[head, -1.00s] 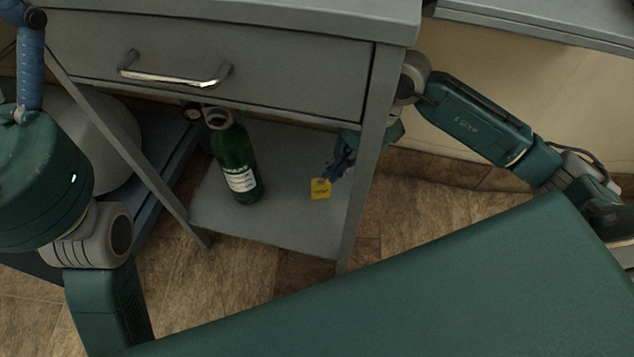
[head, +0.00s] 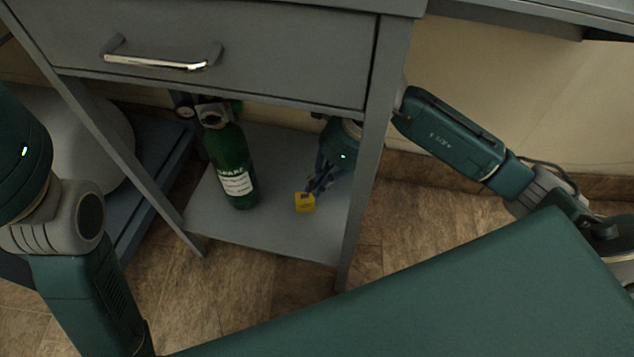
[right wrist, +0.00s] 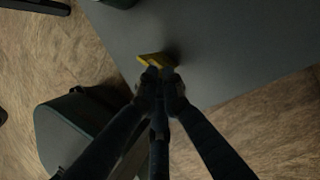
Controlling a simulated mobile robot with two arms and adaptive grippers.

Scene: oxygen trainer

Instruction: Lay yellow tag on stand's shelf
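The yellow tag (head: 304,203) is at the fingertips of my right gripper (head: 312,190), over the grey lower shelf (head: 268,228) of the stand. In the right wrist view the tag (right wrist: 152,59) shows as a tilted yellow edge between the closed fingertips (right wrist: 158,76), with a shadow on the shelf (right wrist: 220,50) beside it. I cannot tell whether the tag touches the shelf. My right arm reaches in from the stand's right side. My left arm is at the left edge; its gripper is out of view.
A green bottle (head: 231,165) with a white label stands on the shelf, left of the tag. The stand's front right leg (head: 362,200) is close to my right gripper. A drawer with a metal handle (head: 160,60) is above. The front of the shelf is clear.

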